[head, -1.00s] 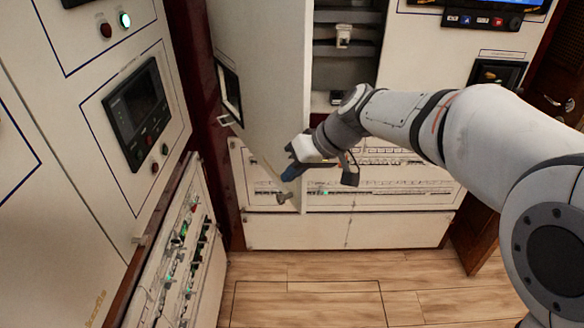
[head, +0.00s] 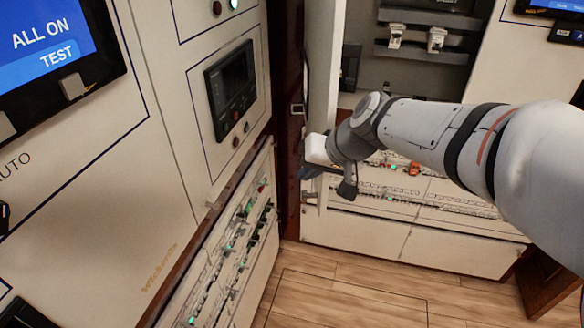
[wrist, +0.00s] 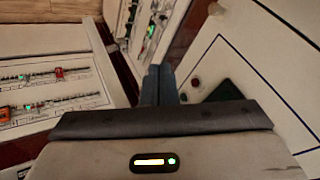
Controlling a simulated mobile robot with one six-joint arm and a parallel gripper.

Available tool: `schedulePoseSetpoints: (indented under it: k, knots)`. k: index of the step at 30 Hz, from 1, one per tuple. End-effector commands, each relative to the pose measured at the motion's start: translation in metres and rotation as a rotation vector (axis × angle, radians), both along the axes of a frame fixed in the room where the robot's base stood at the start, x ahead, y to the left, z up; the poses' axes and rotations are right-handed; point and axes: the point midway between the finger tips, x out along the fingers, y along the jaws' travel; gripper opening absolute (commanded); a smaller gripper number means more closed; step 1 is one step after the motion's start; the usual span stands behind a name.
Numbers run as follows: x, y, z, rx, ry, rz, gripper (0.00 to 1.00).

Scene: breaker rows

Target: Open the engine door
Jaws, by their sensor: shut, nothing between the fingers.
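The engine door (head: 322,75) is a tall white panel in the head view. It stands swung out from its opening and is seen nearly edge-on. Behind it the grey compartment (head: 425,70) with shelves is exposed. My gripper (head: 308,172) is at the lower part of the door, on its left side; whether it touches the door is hidden by my wrist. In the wrist view the two dark fingers of my gripper (wrist: 159,84) are together with nothing between them. A small latch (head: 297,109) shows on the door's left side.
A left wall of white panels holds a dark display (head: 232,88) and a lower breaker row (head: 235,245), close to my gripper. Another breaker row (head: 400,185) lies below the compartment. The wood floor (head: 350,295) is clear.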

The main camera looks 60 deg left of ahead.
Motion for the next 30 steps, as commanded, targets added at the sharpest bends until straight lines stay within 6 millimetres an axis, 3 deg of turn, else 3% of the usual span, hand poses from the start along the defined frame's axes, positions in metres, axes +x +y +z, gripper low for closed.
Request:
schedulePoseSetpoints:
  k: [1, 5, 19, 30]
  knots:
    - [0.0, 0.008, 0.008, 0.024, -0.014, 0.0, 0.0]
    - [-0.004, 0.009, 0.011, 0.024, -0.015, 0.009, 0.0]
    - [0.008, -0.047, 0.061, 0.018, -0.006, 0.001, 0.0]
    - [0.01, -0.057, 0.069, 0.013, -0.001, -0.001, 0.0]
